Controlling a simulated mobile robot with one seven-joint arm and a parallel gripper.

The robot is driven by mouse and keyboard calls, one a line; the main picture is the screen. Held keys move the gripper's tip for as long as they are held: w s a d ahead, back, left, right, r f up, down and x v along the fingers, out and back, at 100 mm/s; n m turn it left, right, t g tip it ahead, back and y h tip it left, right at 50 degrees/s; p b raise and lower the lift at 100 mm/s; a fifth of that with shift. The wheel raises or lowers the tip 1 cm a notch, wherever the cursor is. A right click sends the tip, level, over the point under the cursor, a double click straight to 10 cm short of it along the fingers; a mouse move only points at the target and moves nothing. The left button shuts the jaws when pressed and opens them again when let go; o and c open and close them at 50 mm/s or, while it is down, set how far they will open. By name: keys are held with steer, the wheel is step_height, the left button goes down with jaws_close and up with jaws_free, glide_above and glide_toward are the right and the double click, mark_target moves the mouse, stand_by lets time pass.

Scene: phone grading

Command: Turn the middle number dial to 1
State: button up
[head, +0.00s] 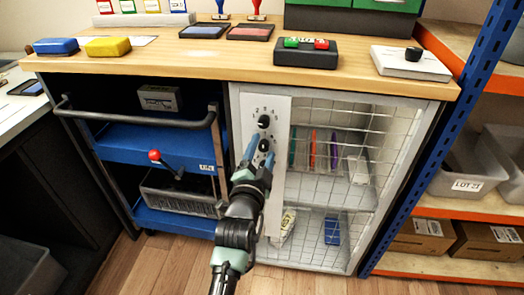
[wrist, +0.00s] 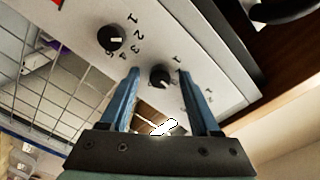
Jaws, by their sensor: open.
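A tall white panel (head: 278,110) with dark round dials is mounted on the cabinet front. The top dial (head: 264,121) and the dial below it (head: 264,145) show in the head view; my arm covers the panel lower down. In the wrist view, a black dial (wrist: 160,76), apparently the middle one, lies between and beyond the fingertips of my open gripper (wrist: 157,72). A 1 is printed beside it; its other numbers are mostly hidden. Its white pointer's exact setting is unclear. Another dial (wrist: 110,38), with numbers 1 to 5, sits outside the left finger. I see no clear contact.
A wire mesh door (head: 335,180) is right of the panel. A blue cart (head: 160,140) with a black handle and red-knobbed lever stands left. The wooden worktop (head: 200,62) above holds pads, stamps and a box with green and red buttons (head: 306,52).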

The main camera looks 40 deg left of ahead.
steer(key=shift+c, duration=0.2)
jaws_close()
stand_by(0.3)
steer(key=n+b, duration=0.1)
steer(key=n, duration=0.2)
steer(key=shift+f+n, duration=0.1)
steer(key=shift+n, duration=0.3)
steer(key=n, duration=0.3)
steer(key=shift+n+b, duration=0.4)
steer(key=n, duration=0.4)
steer(key=shift+n, duration=0.3)
steer(key=shift+n+y+p, duration=0.3)
steer(key=shift+n+p, duration=0.2)
steer(key=shift+n, duration=1.5)
